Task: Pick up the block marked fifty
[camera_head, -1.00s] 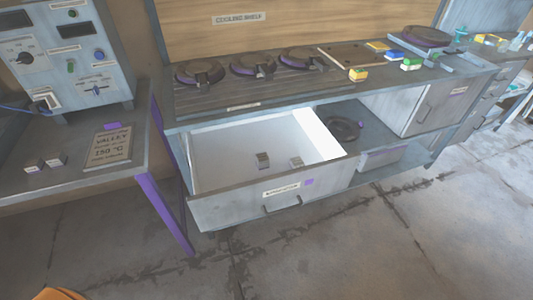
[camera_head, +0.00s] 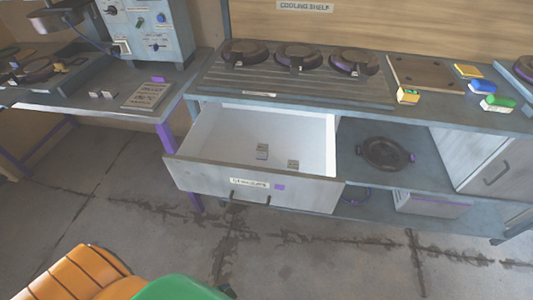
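Two small grey blocks lie in the open drawer (camera_head: 228,172): one block (camera_head: 262,151) farther back and one block (camera_head: 293,165) nearer the right front. Two more small grey blocks, a left one (camera_head: 94,94) and a right one (camera_head: 110,95), sit on the left table near its front edge. Any marks on the blocks are too small to read, so I cannot tell which is marked fifty. Neither of my grippers is in view.
Round dark plates rest on the slatted shelf (camera_head: 290,85). Another dark plate (camera_head: 386,153) lies on the shelf right of the drawer. Orange and green shapes fill the lower left.

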